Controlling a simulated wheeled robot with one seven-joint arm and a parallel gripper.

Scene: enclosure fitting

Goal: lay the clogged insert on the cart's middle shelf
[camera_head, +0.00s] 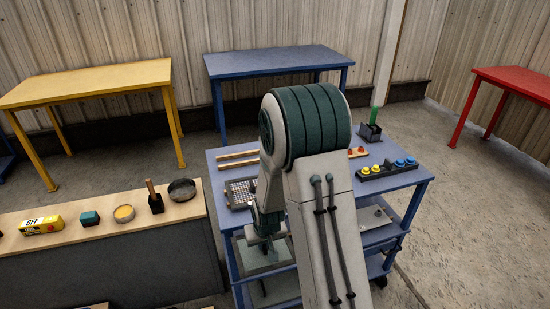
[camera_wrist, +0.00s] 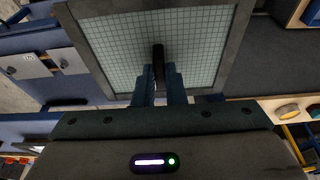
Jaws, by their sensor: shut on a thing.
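My gripper (camera_wrist: 160,85) is shut on the dark handle of a square framed insert (camera_wrist: 115,55) with a pale grid face, which fills the upper middle of the wrist view. In the head view my gripper (camera_head: 266,222) is low at the cart's left front, partly hidden by my arm. A pale flat panel (camera_head: 258,268) shows under it there, apparently the held insert. The blue cart (camera_head: 408,183) stands in the centre. Its middle shelf (camera_head: 385,233) shows at the right; my arm hides much of the rest. I cannot tell whether the insert touches the shelf.
The cart's top holds a mesh tray (camera_head: 240,192), wooden strips (camera_head: 238,159), a button strip (camera_head: 387,169) and a dark holder (camera_head: 370,131). A grey plate (camera_head: 373,217) lies on the middle shelf's right. A workbench (camera_head: 95,242) with several small items stands close at left.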

